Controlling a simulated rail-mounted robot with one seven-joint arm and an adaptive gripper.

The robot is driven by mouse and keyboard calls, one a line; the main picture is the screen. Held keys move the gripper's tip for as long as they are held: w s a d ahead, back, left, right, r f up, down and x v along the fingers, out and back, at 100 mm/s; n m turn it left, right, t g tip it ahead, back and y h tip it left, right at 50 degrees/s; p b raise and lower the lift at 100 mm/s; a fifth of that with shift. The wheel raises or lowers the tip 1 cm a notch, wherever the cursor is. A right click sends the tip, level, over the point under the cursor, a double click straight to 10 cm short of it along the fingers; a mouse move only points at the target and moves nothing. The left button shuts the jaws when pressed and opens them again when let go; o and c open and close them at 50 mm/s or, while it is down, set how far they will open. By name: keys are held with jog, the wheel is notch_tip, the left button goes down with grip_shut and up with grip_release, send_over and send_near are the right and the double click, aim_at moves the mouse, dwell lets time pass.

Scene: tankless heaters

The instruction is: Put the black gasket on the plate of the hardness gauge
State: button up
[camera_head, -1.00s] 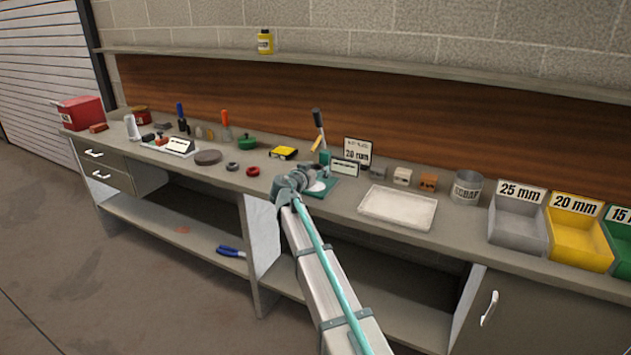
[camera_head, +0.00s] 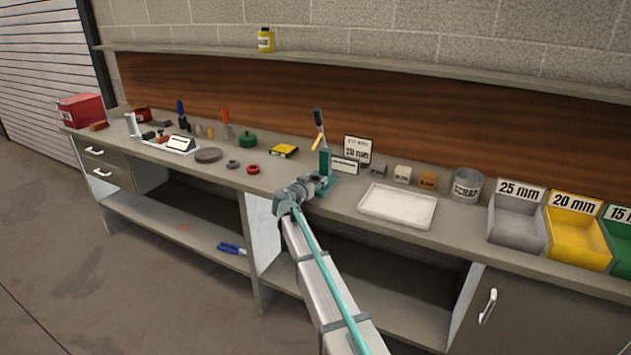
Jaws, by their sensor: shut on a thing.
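The hardness gauge (camera_head: 324,162) is a teal stand with a black-topped lever, on a teal base near the middle of the bench. My gripper (camera_head: 318,184) is low at the front of the gauge, over its base, and covers the plate from view. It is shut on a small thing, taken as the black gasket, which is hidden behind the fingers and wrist. Whether that thing touches the plate cannot be told. A dark grey ring (camera_head: 232,164) and a red ring (camera_head: 252,169) lie on the bench to the left.
A sign (camera_head: 357,150) and small blocks stand right of the gauge. A white tray (camera_head: 397,206), a scrap can (camera_head: 467,186) and labelled bins (camera_head: 517,220) are farther right. A yellow-black box (camera_head: 284,151) and a green lidded pot (camera_head: 248,140) stand left.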

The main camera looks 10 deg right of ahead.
jog(key=shift+f+b, duration=0.15)
jog(key=shift+b, duration=0.15)
jog(key=o, duration=1.1)
jog(key=shift+o, duration=0.2)
jog(key=shift+r+p, duration=0.2)
jog(key=shift+p, duration=0.1)
jog(key=b+v, duration=0.2)
jog(key=v, duration=1)
